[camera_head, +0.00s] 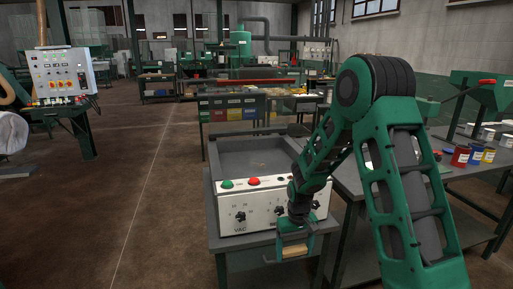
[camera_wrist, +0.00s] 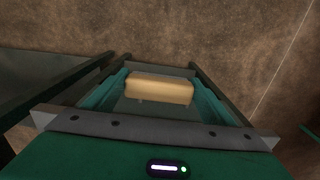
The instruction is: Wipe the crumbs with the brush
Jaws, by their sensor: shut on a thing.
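My gripper (camera_head: 293,247) is shut on a tan, wood-coloured block, which looks like the body of the brush (camera_head: 294,252). It hangs in front of the white control panel of a grey machine, over the machine's front edge. In the wrist view the brush (camera_wrist: 160,88) lies crosswise between the two green fingers, with brown floor behind it. Its bristles cannot be made out. The machine's shallow grey basin (camera_head: 228,151) lies behind the panel. Faint pale marks show on its floor; I cannot tell whether they are crumbs.
The white panel (camera_head: 232,218) carries a green button, a red button and black knobs. To the right a workbench (camera_head: 443,181) holds red, blue and yellow cans. A control cabinet (camera_head: 62,72) stands at the left. The brown floor on the left is clear.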

